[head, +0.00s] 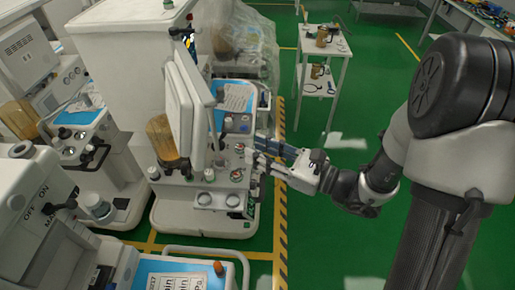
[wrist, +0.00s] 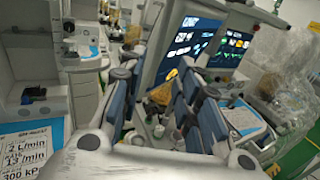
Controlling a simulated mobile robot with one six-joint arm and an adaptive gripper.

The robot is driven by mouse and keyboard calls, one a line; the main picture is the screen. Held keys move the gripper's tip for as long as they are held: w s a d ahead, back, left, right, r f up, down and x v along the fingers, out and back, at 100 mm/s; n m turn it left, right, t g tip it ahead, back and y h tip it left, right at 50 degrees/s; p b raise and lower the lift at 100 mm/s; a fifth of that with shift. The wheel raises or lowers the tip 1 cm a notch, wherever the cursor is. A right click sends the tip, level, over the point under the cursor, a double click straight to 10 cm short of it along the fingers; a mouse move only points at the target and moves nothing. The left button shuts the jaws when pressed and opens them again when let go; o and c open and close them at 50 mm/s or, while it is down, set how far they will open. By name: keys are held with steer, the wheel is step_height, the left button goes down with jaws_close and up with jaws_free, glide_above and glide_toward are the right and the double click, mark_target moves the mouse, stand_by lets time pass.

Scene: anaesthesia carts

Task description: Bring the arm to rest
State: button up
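My gripper (head: 257,150) is stretched out to the left in the head view, in front of the middle anaesthesia cart (head: 205,221) and near its right edge. The head view does not show clearly whether it touches the cart. In the wrist view my gripper (wrist: 157,80) has its two blue-padded fingers apart, one on each side. No held object shows between them; the cart's screens (wrist: 190,42) and knobs appear beyond the gap. My arm comes in from the right side of the head view, bent at the elbow.
More carts and monitors (head: 28,58) crowd the left. A cart with a blue top (head: 165,272) is at the bottom. A white trolley (head: 325,45) with tools stands behind. Plastic sheeting (head: 250,45) covers equipment at the back. Green floor (head: 330,225) is open right of the striped line.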

steer(key=s+a+f+n+g+h+b, duration=0.1)
steer(key=s+n+g+h+b, duration=0.2)
steer(key=s+n+g, duration=0.35)
steer(key=s+a+f+n+g+h+b, duration=0.1)
steer(key=s+f+n+g+h+b, duration=0.15)
steer(key=s+n, duration=0.75)
steer(key=s+d+n+t+h+b, duration=0.1)
steer(key=d+n+t+h+b, duration=0.1)
steer(key=d+h, duration=0.3)
steer(key=s+d+f+n+t+h+b, duration=0.1)
steer(key=d+n+h, duration=0.4)
steer(key=d, duration=0.7)
steer(key=s+t+b, duration=0.1)
steer(key=t, duration=0.1)
steer(key=shift+s+t, duration=0.3)
steer(key=shift+d+h, duration=0.1)
steer(key=shift+h, duration=0.15)
